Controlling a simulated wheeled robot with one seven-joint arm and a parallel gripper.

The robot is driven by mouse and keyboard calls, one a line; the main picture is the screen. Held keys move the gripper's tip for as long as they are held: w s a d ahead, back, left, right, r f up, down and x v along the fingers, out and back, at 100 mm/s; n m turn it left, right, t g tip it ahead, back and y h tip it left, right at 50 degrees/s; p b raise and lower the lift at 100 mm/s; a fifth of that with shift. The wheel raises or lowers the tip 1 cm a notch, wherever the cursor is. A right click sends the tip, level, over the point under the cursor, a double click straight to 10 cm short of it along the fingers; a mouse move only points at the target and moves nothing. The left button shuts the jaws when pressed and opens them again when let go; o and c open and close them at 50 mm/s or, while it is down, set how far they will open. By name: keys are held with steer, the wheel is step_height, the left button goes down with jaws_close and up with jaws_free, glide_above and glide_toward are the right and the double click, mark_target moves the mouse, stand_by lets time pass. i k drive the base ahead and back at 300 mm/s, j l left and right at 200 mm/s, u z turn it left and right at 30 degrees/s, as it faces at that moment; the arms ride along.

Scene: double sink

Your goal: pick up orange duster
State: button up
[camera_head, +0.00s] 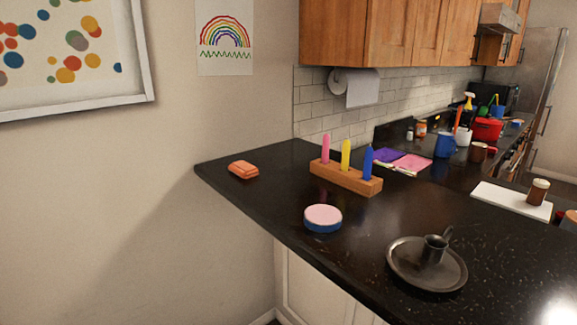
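A small orange block with rounded edges (243,169), which looks like the orange duster, lies flat on the black countertop (275,200). It is near the counter's far left corner, close to the wall. Nothing touches it and its top is uncovered. A thin orange upright thing (458,119) also shows far back on the counter, too small to make out. My gripper is not in view.
A wooden holder (345,177) with pink, yellow and blue candles stands right of the orange block. A round pink-and-blue tin (323,217) and a dark candlestick dish (427,263) are nearer. A white board (511,201) lies at right. The counter around the block is clear.

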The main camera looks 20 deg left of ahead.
mark_target(243, 168)
steer(key=i+j+z, duration=0.2)
steer(key=j, duration=0.2)
steer(key=i+j+z, duration=0.1)
steer(key=j+z, duration=0.15)
steer(key=j, duration=0.15)
steer(key=i+j+z, duration=0.2)
steer(key=j, duration=0.25)
steer(key=k, duration=0.1)
